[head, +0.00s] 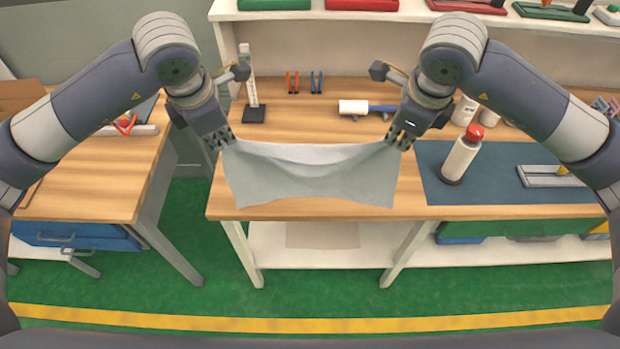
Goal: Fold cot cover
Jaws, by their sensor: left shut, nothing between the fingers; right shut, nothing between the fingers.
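The cot cover is a pale grey cloth (310,183) over the front of the middle wooden table. Its upper corners reach the two grippers, and its upper part sags between them in soft folds. Its lower edge is close to the table's front edge. My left gripper (222,143) is at the upper left corner of the cloth, with its fingers shut and pointing down. My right gripper (402,141) is at the upper right corner, also shut. The fingertips overlap the corners, and I cannot see cloth between the fingers.
A white bottle with a red cap (461,158) stands on a dark blue mat (500,190) at the right. A white and blue roller-like tool (365,107) lies behind. Another wooden table (85,185) stands left across a gap.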

